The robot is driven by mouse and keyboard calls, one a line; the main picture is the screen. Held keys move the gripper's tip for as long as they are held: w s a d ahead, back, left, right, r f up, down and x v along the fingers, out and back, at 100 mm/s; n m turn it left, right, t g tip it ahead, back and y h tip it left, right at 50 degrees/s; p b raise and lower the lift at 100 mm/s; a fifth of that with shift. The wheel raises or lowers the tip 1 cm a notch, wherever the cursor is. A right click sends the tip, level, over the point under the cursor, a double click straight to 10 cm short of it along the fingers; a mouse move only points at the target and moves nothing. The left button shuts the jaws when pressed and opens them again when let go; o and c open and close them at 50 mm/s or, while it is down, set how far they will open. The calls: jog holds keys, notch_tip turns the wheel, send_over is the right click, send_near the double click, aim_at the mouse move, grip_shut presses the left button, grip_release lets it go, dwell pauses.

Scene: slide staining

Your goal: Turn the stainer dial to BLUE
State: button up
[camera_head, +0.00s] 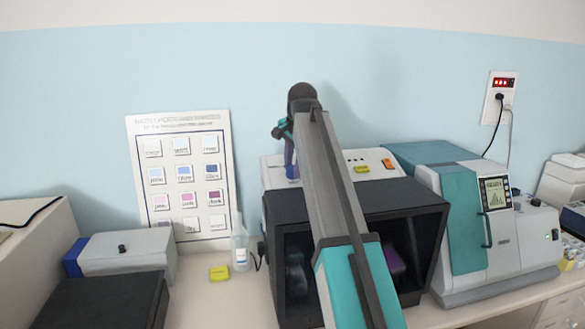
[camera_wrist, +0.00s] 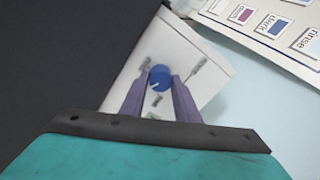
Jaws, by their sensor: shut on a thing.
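The stainer is a black box (camera_head: 413,200) with a white top panel (camera_head: 331,168), standing on the counter in the head view. Its blue round dial (camera_wrist: 159,77) sits on the white panel in the wrist view. A white pointer mark shows on the dial's lower part, towards the lower left of the picture. Small labels surround the dial, too small to read. My gripper (camera_wrist: 161,82) is shut on the dial, one purple finger on each side. In the head view, my gripper (camera_head: 289,152) is at the panel's left end, partly hidden by my arm.
A chart of colour swatches (camera_head: 185,180) leans on the wall behind. A bottle (camera_head: 240,246) and a small yellow block (camera_head: 219,273) stand left of the stainer. A white and teal machine (camera_head: 510,240) stands close on the right. A grey box (camera_head: 122,252) is at the left.

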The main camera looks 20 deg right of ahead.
dwell(0.4)
jog(key=o, duration=1)
jog(key=shift+o, duration=0.2)
jog(key=shift+r, duration=0.1)
jog(key=b+v, duration=0.4)
jog(key=v, duration=0.9)
jog(key=shift+s+r+b, duration=0.2)
jog(key=shift+r+b, duration=0.05)
jog(key=shift+b, duration=0.15)
